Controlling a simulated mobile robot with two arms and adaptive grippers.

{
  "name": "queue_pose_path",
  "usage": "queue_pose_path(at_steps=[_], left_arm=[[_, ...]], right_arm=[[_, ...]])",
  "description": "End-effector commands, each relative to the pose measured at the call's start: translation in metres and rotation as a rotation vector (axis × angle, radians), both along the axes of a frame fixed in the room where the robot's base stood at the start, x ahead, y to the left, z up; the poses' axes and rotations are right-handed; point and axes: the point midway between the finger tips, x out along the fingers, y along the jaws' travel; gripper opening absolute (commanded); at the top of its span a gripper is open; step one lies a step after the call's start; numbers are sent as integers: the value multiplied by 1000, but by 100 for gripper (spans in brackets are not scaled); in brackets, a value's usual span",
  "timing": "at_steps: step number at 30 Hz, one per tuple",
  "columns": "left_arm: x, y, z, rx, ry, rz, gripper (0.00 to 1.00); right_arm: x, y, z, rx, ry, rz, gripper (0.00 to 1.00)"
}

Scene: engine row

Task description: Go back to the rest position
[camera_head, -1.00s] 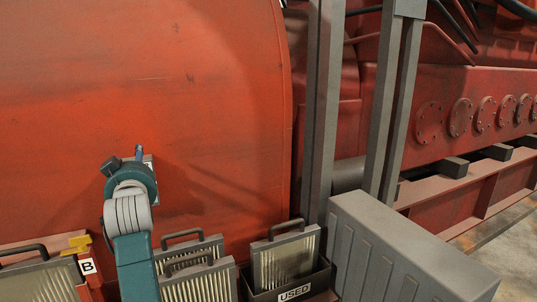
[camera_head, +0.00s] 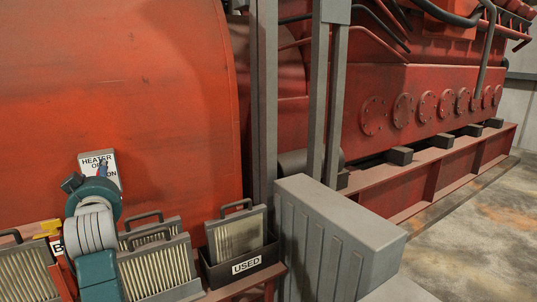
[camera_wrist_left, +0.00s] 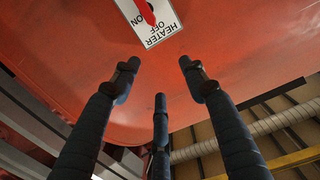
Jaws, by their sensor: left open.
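My left gripper (camera_head: 102,170) is in front of the red engine casing (camera_head: 120,60), at the lower left of the head view; my wrist mostly hides its fingers there. In the left wrist view its three dark fingers (camera_wrist_left: 160,78) are spread apart with nothing between them. A white heater switch plate (camera_head: 110,158) is on the casing just beyond the gripper. The plate also shows at the top of the left wrist view (camera_wrist_left: 163,28), apart from the fingertips, with a red lever (camera_wrist_left: 147,12) on it. My right gripper is not in view.
Framed filter panels (camera_head: 158,268) with handles stand below and beside my left arm. A dark bin labelled USED (camera_head: 247,266) holds another panel. A grey ribbed box (camera_head: 330,235) and grey posts (camera_head: 264,110) stand to the right. Floor (camera_head: 480,240) is clear at far right.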

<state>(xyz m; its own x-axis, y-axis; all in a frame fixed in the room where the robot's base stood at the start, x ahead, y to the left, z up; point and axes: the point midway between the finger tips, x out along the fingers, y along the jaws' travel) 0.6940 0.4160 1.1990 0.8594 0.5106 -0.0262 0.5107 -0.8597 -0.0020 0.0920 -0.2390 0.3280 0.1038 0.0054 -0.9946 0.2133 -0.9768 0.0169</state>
Motion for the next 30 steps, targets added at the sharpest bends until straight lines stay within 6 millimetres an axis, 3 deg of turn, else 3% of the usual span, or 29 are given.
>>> queue_pose_path(at_steps=[8,14,17,20,24,27,30], left_arm=[[-13,-13,-57,-2,104,-34,44],[-34,-32,-121,-8,225,-82,44],[-52,-45,-163,-15,310,-117,44],[-82,-65,-217,-24,426,-167,44],[-144,-101,-297,-49,619,-260,44],[-197,-127,-345,-73,759,-328,44],[-247,-149,-379,-98,878,-391,44]], right_arm=[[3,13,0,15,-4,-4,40],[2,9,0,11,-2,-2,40],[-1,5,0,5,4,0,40],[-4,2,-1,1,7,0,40],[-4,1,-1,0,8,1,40],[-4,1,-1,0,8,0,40],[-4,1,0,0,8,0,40]])
